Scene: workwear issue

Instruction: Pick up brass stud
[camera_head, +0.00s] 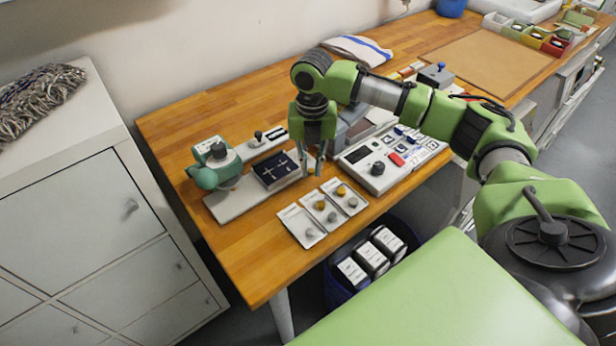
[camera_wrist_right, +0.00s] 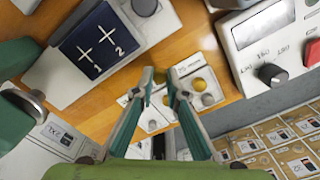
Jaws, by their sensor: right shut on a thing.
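My right gripper (camera_head: 312,171) hangs above the bench, just behind the small stud trays. In the wrist view my right gripper (camera_wrist_right: 160,78) has its fingertips close together around a small brass-coloured piece, a brass stud (camera_wrist_right: 159,76), mostly hidden by the fingers. In the trays below lie a brass stud (camera_head: 341,190) in the right tray and another brass stud (camera_head: 320,204) in the middle tray. They also show in the wrist view as the right tray's stud (camera_wrist_right: 199,84) and the middle tray's stud (camera_wrist_right: 167,100). My left gripper is out of view.
Grey studs (camera_head: 309,232) lie in the trays too. A dark blue block with cross marks (camera_head: 276,170) sits on a pale base by a green press (camera_head: 214,163). A control panel (camera_head: 378,167) stands right. A blue bin (camera_head: 337,292) with packs is below the bench edge.

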